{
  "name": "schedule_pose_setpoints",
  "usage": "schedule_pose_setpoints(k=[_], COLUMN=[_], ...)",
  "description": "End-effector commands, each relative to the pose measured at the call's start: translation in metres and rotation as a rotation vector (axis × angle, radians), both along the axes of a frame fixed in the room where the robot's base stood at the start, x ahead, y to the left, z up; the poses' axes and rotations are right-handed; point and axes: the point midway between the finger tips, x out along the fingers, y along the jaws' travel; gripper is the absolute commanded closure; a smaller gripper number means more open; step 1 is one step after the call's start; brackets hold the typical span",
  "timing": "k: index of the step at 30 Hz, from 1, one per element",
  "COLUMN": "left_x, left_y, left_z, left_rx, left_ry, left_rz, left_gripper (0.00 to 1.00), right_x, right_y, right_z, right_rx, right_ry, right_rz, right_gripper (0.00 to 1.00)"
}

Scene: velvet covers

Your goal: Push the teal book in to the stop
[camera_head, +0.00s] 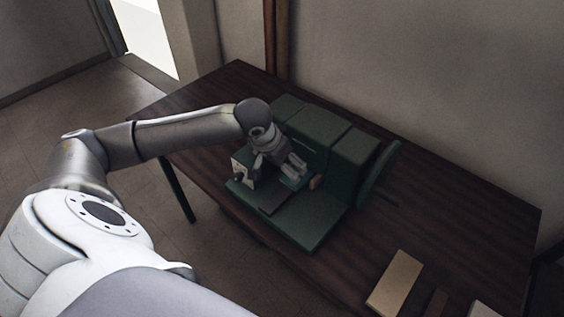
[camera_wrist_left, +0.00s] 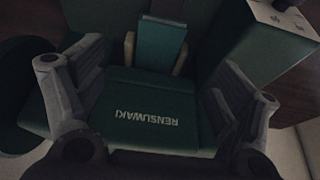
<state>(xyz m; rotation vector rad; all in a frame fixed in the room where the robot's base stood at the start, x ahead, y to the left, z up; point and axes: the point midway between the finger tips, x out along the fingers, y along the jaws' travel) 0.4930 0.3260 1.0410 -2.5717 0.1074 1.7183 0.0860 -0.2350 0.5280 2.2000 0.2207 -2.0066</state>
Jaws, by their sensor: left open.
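The teal book (camera_wrist_left: 161,42) lies on the green machine (camera_head: 325,138), its near end toward the wrist camera. Tan pieces (camera_wrist_left: 130,47) flank it on both sides. In the head view a teal patch of the book (camera_head: 291,182) shows below my fingers, the rest hidden. My left gripper (camera_head: 292,166) is over the machine's bed, jaws open and empty. In the left wrist view the fingers of my left gripper (camera_wrist_left: 160,88) stand wide apart on either side, with the book ahead between them. I cannot tell any contact. The stop cannot be made out. My right gripper is not seen.
The green bed (camera_wrist_left: 145,105) bears upside-down lettering. A tan board (camera_head: 395,283) and a brown strip lie at the table's front right. The dark table's (camera_head: 460,215) right side is mostly clear.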

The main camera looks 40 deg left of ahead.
Motion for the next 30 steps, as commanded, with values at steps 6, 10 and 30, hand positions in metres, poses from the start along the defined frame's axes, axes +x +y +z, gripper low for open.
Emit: schedule_pose_setpoints(k=[6, 10, 30], left_x=[0.000, 0.001, 0.035], left_y=[0.002, 0.001, -0.002], left_z=[0.001, 0.001, -0.081], left_rx=[-0.001, -0.001, -0.001], left_ry=[0.001, 0.001, 0.001], left_rz=[0.006, 0.005, 0.005], left_gripper=[0.12, 0.12, 0.12], right_x=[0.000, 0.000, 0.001], right_y=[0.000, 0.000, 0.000], right_z=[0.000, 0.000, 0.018], right_rx=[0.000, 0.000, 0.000], right_ry=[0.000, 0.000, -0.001], right_rz=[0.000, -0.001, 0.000], right_gripper=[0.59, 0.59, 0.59])
